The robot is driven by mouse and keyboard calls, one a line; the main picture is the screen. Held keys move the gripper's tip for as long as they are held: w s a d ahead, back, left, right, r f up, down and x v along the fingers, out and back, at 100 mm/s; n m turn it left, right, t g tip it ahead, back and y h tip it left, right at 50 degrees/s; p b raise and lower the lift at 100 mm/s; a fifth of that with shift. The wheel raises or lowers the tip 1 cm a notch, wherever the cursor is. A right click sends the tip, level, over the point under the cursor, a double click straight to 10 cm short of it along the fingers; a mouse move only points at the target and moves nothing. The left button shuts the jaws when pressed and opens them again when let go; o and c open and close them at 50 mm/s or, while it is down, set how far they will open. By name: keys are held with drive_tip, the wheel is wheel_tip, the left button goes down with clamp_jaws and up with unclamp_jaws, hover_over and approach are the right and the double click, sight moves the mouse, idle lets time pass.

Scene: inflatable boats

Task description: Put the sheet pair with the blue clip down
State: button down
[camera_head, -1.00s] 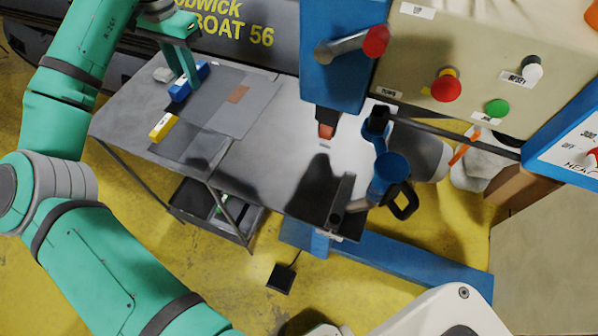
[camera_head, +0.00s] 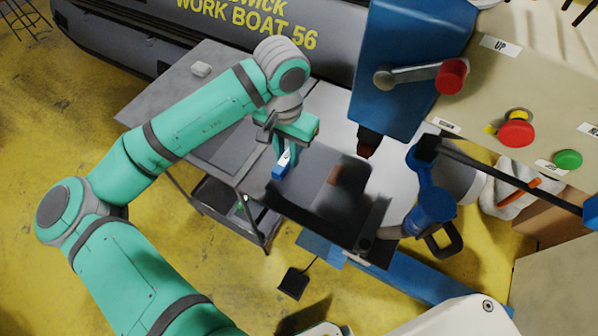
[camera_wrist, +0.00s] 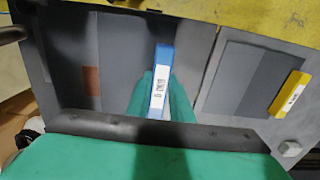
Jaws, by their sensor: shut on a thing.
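My gripper (camera_head: 287,152) is shut on the blue clip (camera_head: 280,170), at the left edge of a dark grey sheet pair (camera_head: 310,184). The pair has a brown patch (camera_head: 335,175) and extends right from the clip, below the blue press head. I cannot tell whether it touches the bench or hangs just above it. In the wrist view the blue clip (camera_wrist: 160,75) stands between my green fingers, with the sheets (camera_wrist: 122,62) and brown patch (camera_wrist: 92,85) to its left.
Another grey sheet pair with a yellow clip (camera_wrist: 290,94) lies on the bench at the wrist view's right. The blue press head (camera_head: 405,70) with a red-knobbed lever overhangs the bench. A blue jointed tool arm (camera_head: 432,205) stands right of the sheets. A grey boat is behind.

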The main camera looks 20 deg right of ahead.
drive_tip(key=shift+s+d+f, duration=0.1)
drive_tip(key=shift+f, duration=0.65)
drive_tip(key=shift+d+f, duration=0.25)
drive_tip(key=shift+f, duration=0.3)
drive_tip(key=shift+a+f, duration=0.2)
drive_tip(key=shift+f, duration=1.7)
drive_tip(key=c, duration=1.6)
unclamp_jaws()
drive_tip(key=shift+o, duration=0.2)
